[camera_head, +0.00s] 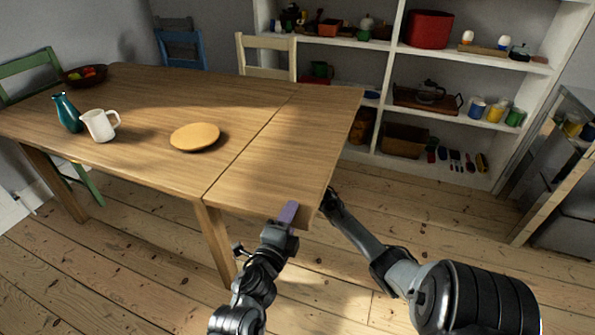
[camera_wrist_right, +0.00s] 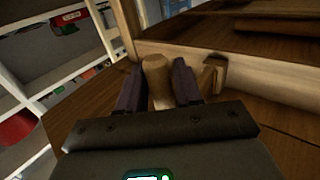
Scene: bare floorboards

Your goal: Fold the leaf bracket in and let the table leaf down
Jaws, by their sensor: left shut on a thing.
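The table leaf (camera_head: 280,150) is the right end section of the wooden table; it is up, level with the top (camera_head: 150,165). My left gripper (camera_head: 288,212) is shut on the near edge of the leaf, one purple finger on its upper face. My right arm reaches beneath the leaf, and its gripper is hidden in the head view. In the right wrist view my right gripper (camera_wrist_right: 158,85) has a finger on each side of a pale wooden peg (camera_wrist_right: 157,75), seemingly part of the leaf bracket. I cannot tell whether both fingers touch it. The rest of the bracket is unclear.
A plate (camera_head: 195,137), white jug (camera_head: 100,125), teal vase (camera_head: 68,113) and fruit bowl (camera_head: 85,75) stand on the fixed top. A cream chair (camera_head: 266,42) is behind the table. White shelves (camera_head: 392,85) stand behind. The floor right of the leaf is clear apart from my arm.

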